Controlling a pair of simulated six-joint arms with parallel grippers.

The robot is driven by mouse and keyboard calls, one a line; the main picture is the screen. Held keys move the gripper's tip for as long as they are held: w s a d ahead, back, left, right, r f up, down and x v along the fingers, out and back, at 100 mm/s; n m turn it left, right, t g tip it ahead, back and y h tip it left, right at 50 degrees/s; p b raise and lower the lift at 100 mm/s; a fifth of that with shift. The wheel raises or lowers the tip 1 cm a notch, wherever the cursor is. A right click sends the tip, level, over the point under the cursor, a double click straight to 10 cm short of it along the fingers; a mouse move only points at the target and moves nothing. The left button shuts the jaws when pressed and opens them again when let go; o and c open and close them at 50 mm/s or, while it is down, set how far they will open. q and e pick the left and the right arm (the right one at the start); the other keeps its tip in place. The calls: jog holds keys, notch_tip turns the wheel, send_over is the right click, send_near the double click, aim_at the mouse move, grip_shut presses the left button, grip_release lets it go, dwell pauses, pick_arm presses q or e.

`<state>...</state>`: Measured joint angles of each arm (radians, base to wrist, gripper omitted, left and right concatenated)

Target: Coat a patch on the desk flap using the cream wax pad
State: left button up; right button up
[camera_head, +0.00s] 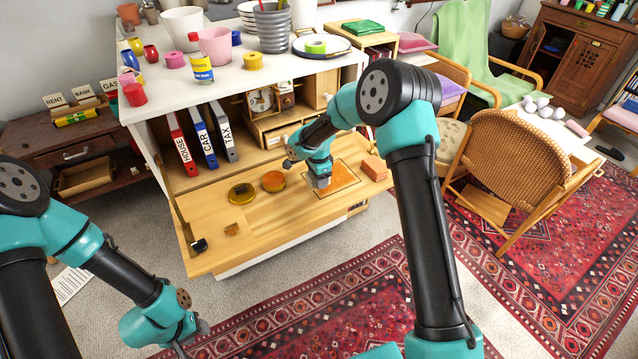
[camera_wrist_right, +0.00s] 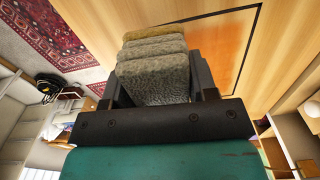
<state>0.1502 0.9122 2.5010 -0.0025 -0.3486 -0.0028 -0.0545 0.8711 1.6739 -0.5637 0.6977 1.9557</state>
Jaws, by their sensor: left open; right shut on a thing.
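The desk flap (camera_head: 262,213) is folded down, pale wood. A dark-outlined patch (camera_head: 346,176) near its right end is orange inside; it also shows in the right wrist view (camera_wrist_right: 222,48). My right gripper (camera_head: 321,184) is over the patch's left part, shut on a pad (camera_wrist_right: 153,78) with a grey fuzzy body and a tan far edge. I cannot tell whether the pad touches the wood. My left gripper (camera_head: 192,338) is open and empty, low in front of the flap, above the floor.
Two round tins, one yellowish (camera_head: 241,194) and one orange (camera_head: 273,181), stand left of the patch. An orange-brown block (camera_head: 374,168) is at its right. A small brown piece (camera_head: 232,229) and a black item (camera_head: 200,245) lie at the flap's left. Binders (camera_head: 205,137) stand behind.

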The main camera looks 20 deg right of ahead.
jog(key=shift+r, duration=1.75)
jog(key=shift+s+a, duration=0.1)
